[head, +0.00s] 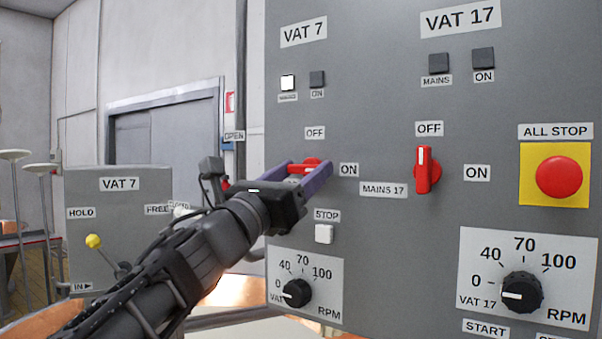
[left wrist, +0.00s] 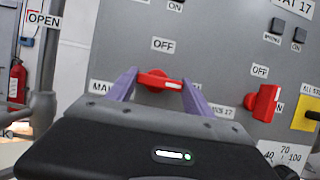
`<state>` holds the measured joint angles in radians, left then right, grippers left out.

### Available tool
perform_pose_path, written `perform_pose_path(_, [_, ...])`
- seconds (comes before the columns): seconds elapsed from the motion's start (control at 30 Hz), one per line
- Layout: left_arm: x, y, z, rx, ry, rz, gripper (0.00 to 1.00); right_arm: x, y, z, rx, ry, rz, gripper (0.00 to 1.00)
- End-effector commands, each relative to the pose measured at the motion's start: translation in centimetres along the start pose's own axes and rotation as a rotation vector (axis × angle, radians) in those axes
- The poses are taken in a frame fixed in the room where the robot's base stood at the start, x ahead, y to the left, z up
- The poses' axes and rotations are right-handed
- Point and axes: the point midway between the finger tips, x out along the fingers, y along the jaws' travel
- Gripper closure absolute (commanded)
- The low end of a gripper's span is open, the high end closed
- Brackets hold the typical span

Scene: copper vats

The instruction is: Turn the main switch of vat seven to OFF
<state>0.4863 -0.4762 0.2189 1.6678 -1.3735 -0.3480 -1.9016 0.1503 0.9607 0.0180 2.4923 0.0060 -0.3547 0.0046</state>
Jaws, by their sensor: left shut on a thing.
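The main switch of vat seven (head: 311,163) is a red rotary handle on the grey panel, below the VAT 7 sign (head: 304,32). My left gripper (head: 309,169) is shut on it, with a purple finger at either end. In the left wrist view the red handle (left wrist: 158,80) lies nearly level between the fingers, its white mark toward the right. The OFF label (head: 315,132) is above the switch and the ON label (head: 349,170) to its right. The white MAINS lamp (head: 288,82) of vat seven looks lit. My right gripper is not in view.
The vat 17 switch (head: 424,170) stands upright to the right, toward its OFF label. A red ALL STOP button (head: 559,177) is at far right. Below are the white STOP button (head: 324,234) and speed knobs (head: 297,293). A grey VAT 7 lever box (head: 119,215) is at left.

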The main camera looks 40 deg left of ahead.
Motion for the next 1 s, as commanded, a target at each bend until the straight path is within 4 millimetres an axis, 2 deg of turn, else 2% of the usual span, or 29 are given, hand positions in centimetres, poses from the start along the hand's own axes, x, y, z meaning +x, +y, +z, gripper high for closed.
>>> perform_pose_path(0.03, [0.0,0.0,0.0,0.000,0.000,0.000,0.72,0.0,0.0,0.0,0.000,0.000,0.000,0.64])
perform_pose_path(0.13, [0.0,0.0,0.0,0.000,0.000,0.000,0.80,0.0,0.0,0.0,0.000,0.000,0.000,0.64])
perform_pose_path(0.57, [0.0,0.0,0.0,-0.057,0.000,0.023,0.80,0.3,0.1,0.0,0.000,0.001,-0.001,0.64])
perform_pose_path(1.0, [0.0,-0.2,0.1,-0.338,0.000,0.139,0.80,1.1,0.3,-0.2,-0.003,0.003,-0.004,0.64])
